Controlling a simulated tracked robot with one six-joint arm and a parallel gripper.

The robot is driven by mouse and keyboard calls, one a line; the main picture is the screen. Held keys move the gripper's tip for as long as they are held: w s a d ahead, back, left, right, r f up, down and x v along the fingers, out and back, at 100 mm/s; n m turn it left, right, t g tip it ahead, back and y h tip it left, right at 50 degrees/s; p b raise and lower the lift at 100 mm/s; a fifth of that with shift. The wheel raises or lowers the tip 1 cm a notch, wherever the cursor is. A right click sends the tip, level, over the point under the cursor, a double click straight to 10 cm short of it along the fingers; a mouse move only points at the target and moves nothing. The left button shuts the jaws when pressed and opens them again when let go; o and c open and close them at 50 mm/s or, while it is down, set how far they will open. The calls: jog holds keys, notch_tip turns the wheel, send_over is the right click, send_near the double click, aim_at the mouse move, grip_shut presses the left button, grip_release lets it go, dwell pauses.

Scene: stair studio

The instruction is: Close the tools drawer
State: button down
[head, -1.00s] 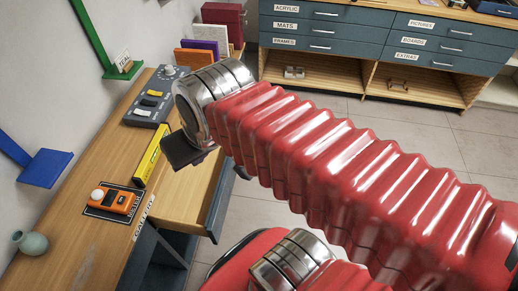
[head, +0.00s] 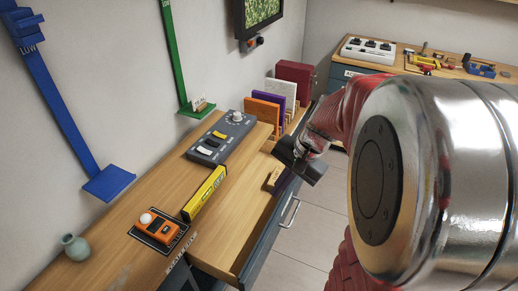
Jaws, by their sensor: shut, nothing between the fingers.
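An open drawer (head: 235,232) sticks out to the right from under the wooden bench. Its wooden inside shows, and its dark blue-grey front carries a metal handle (head: 291,212). I cannot read a label on that front from here. A small wooden block with dark lettering (head: 274,180) is at the drawer's far end, apparently inside it. My gripper (head: 300,165) is shut and empty. Its dark fingers appear over the far end of the drawer, near the top edge of the front. I cannot tell whether they touch it. My arm's large metal joint hides the area at right.
On the bench are a grey control panel (head: 221,138), a yellow level (head: 204,193), an orange device (head: 158,230) and a small vase (head: 75,247). Coloured boards (head: 262,112) stand at the back. Open floor (head: 300,245) lies right of the drawer.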

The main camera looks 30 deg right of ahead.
jog(key=s+d+f+m+t+y, duration=0.1)
jog(key=s+d+f+m+t, duration=0.1)
jog(key=d+f+m, duration=0.6)
jog(key=s+d+f+m+t+y, duration=0.1)
jog(key=s+d+f+m+t, duration=0.1)
jog(key=d+f+m, duration=0.6)
jog(key=d+f+t, duration=0.1)
jog(key=d+f, duration=0.4)
jog(key=d, duration=0.3)
jog(key=shift+d+f+y, duration=0.2)
jog(key=shift+f+y, duration=0.1)
jog(key=shift+y, duration=0.1)
jog(key=w+a+f, duration=0.5)
jog(key=w+a, duration=0.2)
jog(key=w, duration=0.2)
jog(key=shift+f, duration=0.3)
jog(key=shift+w+a, duration=0.1)
jog(key=shift+w, duration=0.1)
